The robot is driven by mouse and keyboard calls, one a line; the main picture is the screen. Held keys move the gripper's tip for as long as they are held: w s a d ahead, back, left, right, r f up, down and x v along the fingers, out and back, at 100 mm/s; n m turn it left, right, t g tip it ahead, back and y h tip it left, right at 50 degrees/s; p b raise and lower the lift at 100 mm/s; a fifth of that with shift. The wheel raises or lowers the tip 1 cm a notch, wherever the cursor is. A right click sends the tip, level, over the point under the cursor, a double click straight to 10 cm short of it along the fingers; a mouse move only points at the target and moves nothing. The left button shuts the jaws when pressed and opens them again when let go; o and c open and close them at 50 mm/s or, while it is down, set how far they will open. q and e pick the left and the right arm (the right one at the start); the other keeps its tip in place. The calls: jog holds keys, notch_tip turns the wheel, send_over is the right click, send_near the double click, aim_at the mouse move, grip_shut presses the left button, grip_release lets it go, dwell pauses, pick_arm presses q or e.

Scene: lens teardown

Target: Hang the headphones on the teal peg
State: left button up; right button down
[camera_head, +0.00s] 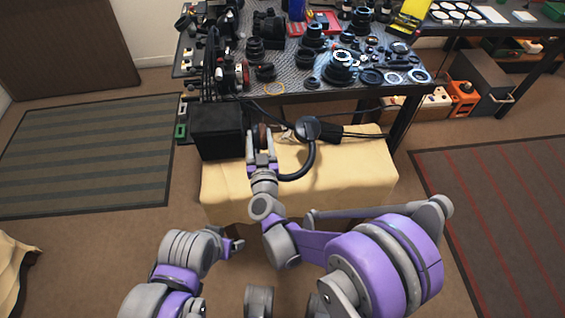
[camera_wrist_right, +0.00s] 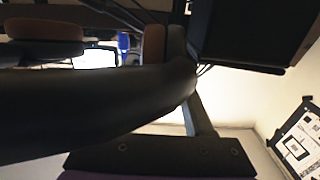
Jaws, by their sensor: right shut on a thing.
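A black box (camera_head: 217,131) stands close to the left of my right gripper, on the tan cloth (camera_head: 350,178). Behind is a workbench (camera_head: 300,96) crowded with lens parts. Cables run across the cloth's back. Open floor lies to the left, with a striped mat (camera_head: 85,150).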

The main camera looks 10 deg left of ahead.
notch_tip(320, 180, down, 10)
jog(key=b, duration=0.2)
jog(key=shift+r+b, duration=0.2)
jog(key=shift+b, duration=0.2)
jog(key=shift+f, duration=0.15)
jog(key=c, duration=0.7)
grip_release()
jog(key=shift+f, duration=0.1)
jog(key=shift+c, duration=0.2)
jog(key=o, duration=0.5)
jog(key=shift+c, duration=0.2)
